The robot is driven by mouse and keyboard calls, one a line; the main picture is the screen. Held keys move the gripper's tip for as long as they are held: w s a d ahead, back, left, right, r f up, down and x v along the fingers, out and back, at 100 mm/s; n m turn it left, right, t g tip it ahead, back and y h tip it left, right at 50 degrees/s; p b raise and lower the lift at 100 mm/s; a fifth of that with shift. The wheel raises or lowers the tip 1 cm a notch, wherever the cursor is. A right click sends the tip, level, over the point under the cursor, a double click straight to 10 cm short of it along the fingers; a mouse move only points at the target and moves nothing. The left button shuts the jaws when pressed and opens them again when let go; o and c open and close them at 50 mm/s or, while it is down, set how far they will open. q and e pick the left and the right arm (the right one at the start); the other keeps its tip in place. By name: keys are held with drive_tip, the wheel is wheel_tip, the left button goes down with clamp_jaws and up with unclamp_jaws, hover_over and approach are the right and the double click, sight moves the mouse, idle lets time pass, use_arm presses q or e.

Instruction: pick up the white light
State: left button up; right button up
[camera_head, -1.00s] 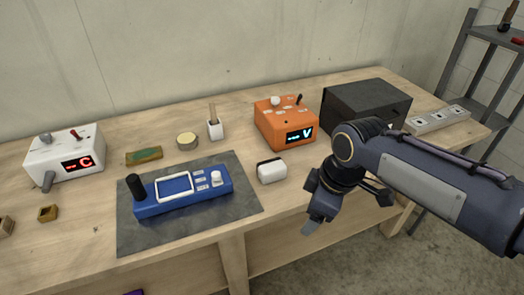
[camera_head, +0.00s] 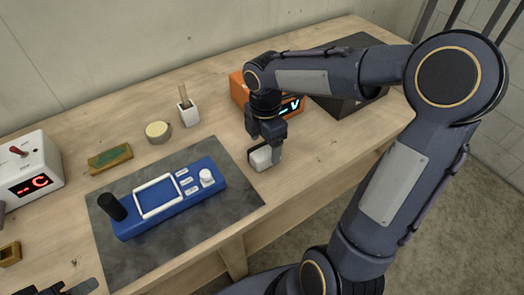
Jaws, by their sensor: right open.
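The white light (camera_head: 260,159), a small white block with a dark edge, sits on the wooden table to the right of the grey mat. My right gripper (camera_head: 267,150) points down at it from above. It is open, with one finger beside the light's right side. The other finger is hard to make out, and I cannot tell whether the fingers touch the light. The light's upper part is partly covered by the gripper. Part of my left gripper (camera_head: 80,288) shows dark at the bottom left edge; its jaw state is unclear.
A blue device (camera_head: 172,198) lies on the grey mat (camera_head: 215,217). A white holder (camera_head: 188,115), round tin (camera_head: 158,132) and white display box (camera_head: 35,165) stand farther left.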

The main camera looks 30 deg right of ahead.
drive_tip(key=shift+f, duration=1.25)
drive_tip(key=c, duration=1.1)
drive_tip(key=shift+r, duration=0.1)
